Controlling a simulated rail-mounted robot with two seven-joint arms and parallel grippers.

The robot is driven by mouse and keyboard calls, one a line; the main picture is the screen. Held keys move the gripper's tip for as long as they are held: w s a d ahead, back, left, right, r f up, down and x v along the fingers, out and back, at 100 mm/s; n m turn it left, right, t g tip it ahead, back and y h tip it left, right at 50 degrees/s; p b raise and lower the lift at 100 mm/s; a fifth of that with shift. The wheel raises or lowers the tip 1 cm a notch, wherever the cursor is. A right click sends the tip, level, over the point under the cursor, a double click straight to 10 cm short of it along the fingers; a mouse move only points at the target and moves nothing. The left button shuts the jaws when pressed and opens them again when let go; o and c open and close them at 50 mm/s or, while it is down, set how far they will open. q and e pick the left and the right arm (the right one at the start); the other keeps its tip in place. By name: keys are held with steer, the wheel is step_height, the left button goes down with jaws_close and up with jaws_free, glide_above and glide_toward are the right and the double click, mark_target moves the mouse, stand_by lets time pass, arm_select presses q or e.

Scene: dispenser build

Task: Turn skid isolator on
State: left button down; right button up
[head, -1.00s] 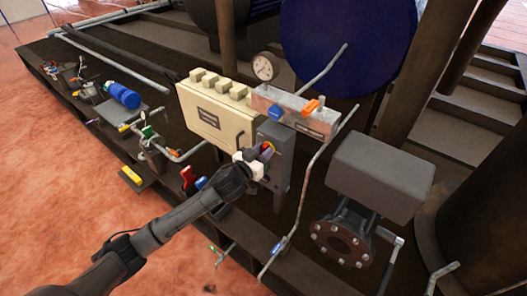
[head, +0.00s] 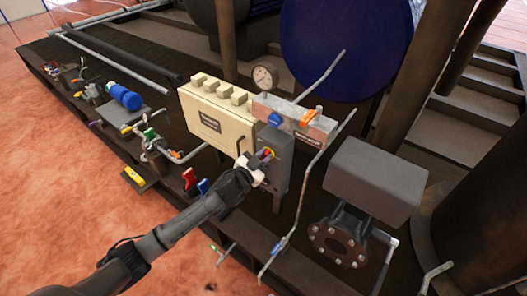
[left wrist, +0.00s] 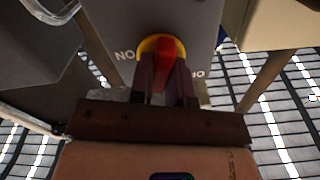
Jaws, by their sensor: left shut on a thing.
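The skid isolator is a dark grey upright box (head: 280,148) beside the cream cabinet, with a red handle on a yellow disc on its front. My left gripper (head: 261,163) is at that front. In the left wrist view, my left gripper (left wrist: 166,80) is shut on the red handle (left wrist: 166,52), with one finger on each side. The yellow disc (left wrist: 146,46) shows behind it. The handle stands nearly upright in that picture. White lettering sits left and right of the disc, partly hidden at the right. My right gripper is not in view.
The cream cabinet (head: 215,125) stands left of the isolator. A metal panel (head: 320,128) with blue and orange handles and a gauge (head: 265,76) are above it. A bent pipe (head: 300,190) runs close on the right. Red and blue levers (head: 190,178) are at the lower left.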

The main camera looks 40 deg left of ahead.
arm_select(q)
steer(key=m+p, duration=0.2)
steer(key=m, duration=0.1)
steer(key=shift+d+r+m+p, duration=0.1)
steer(key=shift+m+p, duration=0.2)
steer(key=shift+m, duration=0.1)
steer(key=m+p, duration=0.1)
steer(key=m, duration=0.2)
steer(key=shift+m+p, duration=0.3)
steer(key=shift+p, duration=0.1)
steer(key=m, duration=0.1)
steer(key=m+p, duration=0.1)
steer(key=m, duration=0.1)
steer(key=shift+f+m, duration=0.25)
steer(key=shift+m, duration=0.05)
steer(key=shift+d+f+m+p, duration=0.1)
steer(key=shift+m+p, duration=0.2)
steer(key=shift+m, duration=1.1)
steer(key=c, duration=1.1)
jaws_free()
